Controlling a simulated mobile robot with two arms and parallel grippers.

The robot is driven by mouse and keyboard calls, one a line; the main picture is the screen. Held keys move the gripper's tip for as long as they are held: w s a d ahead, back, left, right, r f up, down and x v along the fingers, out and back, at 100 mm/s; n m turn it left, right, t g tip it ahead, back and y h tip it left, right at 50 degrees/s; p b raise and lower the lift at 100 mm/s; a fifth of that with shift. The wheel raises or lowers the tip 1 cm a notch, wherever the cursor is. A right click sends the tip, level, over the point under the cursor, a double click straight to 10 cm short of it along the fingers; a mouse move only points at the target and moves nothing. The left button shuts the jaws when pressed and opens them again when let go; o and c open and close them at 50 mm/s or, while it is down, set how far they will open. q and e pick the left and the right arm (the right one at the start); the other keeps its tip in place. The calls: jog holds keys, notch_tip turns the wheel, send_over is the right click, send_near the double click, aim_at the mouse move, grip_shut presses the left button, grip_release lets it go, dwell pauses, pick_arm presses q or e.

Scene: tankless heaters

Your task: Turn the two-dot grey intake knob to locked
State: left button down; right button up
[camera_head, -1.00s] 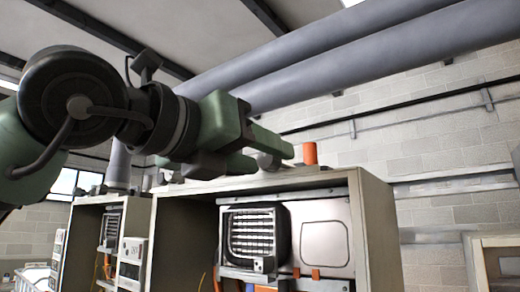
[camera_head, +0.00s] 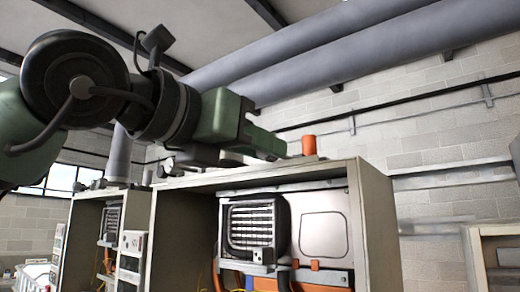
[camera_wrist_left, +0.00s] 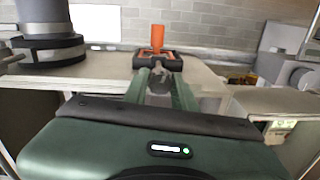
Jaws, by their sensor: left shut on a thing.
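My left gripper (camera_head: 268,148) reaches in from the left over the top of the open cabinet (camera_head: 378,215). In the left wrist view, its two green fingers (camera_wrist_left: 160,78) are shut on a grey knob (camera_wrist_left: 160,86), with one finger on each side. The knob sits low on the cabinet top, and the fingers hide much of it. No dots or lock marks can be made out. In the head view the knob is mostly hidden behind the gripper. My right gripper is in neither view.
An orange cylinder (camera_head: 309,145) stands just beyond the fingertips; in the left wrist view it rises from a black and orange base (camera_wrist_left: 174,63). A dark upright pipe (camera_wrist_left: 48,25) stands at the left there. Large grey pipes (camera_head: 330,50) run overhead.

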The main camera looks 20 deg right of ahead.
pick_arm(q)
jog(key=m, duration=1.2)
jog(key=shift+s, duration=0.15)
dwell(0.3)
jog(key=c, duration=1.1)
grip_release()
jog(key=shift+c, duration=0.2)
